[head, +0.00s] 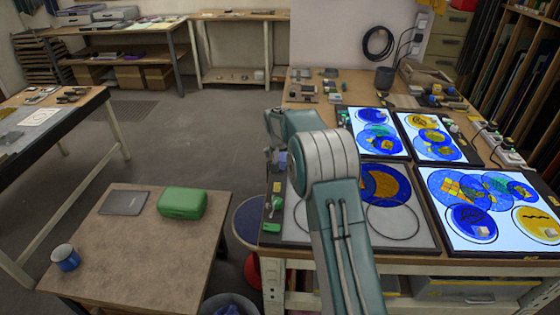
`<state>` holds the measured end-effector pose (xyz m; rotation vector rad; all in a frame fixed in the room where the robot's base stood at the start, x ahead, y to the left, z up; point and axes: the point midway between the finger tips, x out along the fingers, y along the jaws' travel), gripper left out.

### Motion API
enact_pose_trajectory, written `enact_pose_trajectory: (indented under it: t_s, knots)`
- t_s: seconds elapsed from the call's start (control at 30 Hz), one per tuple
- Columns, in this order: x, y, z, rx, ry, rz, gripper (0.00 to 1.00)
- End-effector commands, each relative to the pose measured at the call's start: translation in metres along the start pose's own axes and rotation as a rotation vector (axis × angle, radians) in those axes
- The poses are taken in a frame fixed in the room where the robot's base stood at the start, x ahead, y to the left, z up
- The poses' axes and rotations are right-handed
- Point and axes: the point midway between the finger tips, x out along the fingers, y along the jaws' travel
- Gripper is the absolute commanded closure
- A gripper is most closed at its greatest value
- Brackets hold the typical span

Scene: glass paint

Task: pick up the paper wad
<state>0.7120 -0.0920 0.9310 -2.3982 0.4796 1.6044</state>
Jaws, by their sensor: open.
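A small blue-purple lump (283,161), which looks like the paper wad, shows at the left edge of the light-table bench, left of my arm's thick grey joint. My gripper (275,158) is at the far end of my arm, pointing down at this same spot. It is small and dark in the picture, and its jaws are open. The lump appears beside or between the fingers; I cannot tell whether they touch it. My arm hides part of the bench behind it.
Lit panels with blue and yellow glass pieces (466,190) cover the bench's right side. A low table (130,245) at left holds a green case (182,203), a grey laptop-like slab (123,203) and a blue mug (65,257). A bin (229,303) stands below. The floor behind is clear.

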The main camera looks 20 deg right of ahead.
Motion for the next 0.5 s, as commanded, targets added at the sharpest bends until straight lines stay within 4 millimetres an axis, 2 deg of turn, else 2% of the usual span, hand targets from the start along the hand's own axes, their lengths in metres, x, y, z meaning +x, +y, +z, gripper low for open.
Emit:
enact_pose_trajectory:
  t_s: [0.1,0.33,0.37,0.4,0.5]
  knots:
    - [0.0107,-0.0001,0.0001,0.000,0.001,0.001,0.00]
    - [0.0120,-0.0001,-0.0002,0.000,0.002,0.001,0.00]
    - [0.0120,-0.0001,-0.0001,0.000,0.002,0.001,0.04]
    - [0.0121,-0.0001,-0.0001,0.000,0.002,0.001,0.22]
    - [0.0120,-0.0001,-0.0001,0.000,0.002,0.001,0.51]
